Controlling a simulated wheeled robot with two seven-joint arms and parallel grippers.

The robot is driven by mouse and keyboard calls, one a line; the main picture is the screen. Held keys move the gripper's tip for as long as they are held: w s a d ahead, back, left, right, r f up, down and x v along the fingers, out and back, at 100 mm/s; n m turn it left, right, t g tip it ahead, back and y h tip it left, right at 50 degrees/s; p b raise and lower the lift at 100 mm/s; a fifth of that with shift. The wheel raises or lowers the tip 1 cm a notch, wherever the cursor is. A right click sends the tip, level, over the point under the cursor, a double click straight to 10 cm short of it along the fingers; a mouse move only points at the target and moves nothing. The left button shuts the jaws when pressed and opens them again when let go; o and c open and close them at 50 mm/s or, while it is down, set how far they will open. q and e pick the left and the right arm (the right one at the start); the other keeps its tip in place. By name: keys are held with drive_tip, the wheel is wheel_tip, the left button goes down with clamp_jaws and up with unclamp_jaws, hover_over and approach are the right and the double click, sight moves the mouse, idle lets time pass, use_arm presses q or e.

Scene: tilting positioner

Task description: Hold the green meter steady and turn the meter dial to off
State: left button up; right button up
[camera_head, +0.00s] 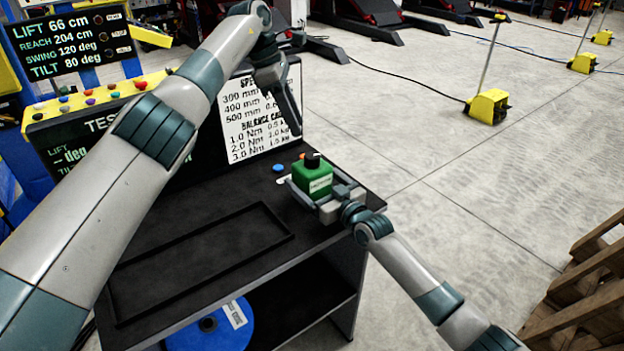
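The green meter (313,179) is a small block with a pale label on its front, standing upright near the right end of the dark bench top. The meter dial (312,160) is a dark knob on its top with a small orange spot beside it; its setting is too small to read. My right gripper (318,188) comes from the lower right, with a finger along each side of the meter, and looks shut on it. My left gripper (294,130) points down above and slightly left of the dial, apart from it. Its fingers overlap in this view, so its opening is hidden.
A blue button (279,168) lies left of the meter. A white specification board (258,118) stands behind. An empty dark tray frame (200,262) lies on the bench (330,233). A blue disc (208,325) is on the shelf below. Wooden pallets (585,290) stand at right.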

sight(294, 164)
drive_tip(key=c, duration=1.4)
use_arm(q)
drive_tip(key=o, duration=0.5)
drive_tip(key=w+d+f+t+h, duration=0.2)
drive_tip(key=w+f+h, duration=0.1)
drive_tip(key=f+h, duration=0.1)
drive_tip(key=shift+w+f+t, duration=0.25)
drive_tip(key=shift+f+t, duration=0.05)
drive_tip(key=s+f+n+t+h, duration=0.1)
drive_tip(key=t+h, duration=0.1)
drive_tip(key=s+a+f+n+t+h, duration=0.1)
drive_tip(key=n+h, duration=0.1)
drive_tip(key=s+a+f+n+t+h, duration=0.1)
drive_tip(key=t+h, duration=0.1)
drive_tip(key=shift+s+a+n+t, duration=0.15)
drive_tip(key=shift+a+n+t, duration=0.05)
drive_tip(key=shift+n+t, duration=0.1)
drive_tip(key=s+a+f+n+t, duration=0.2)
drive_tip(key=s+f+n, duration=0.1)
drive_tip(key=s+f, duration=0.1)
drive_tip(key=shift+s+t, duration=0.3)
drive_tip(key=shift+s, duration=0.4)
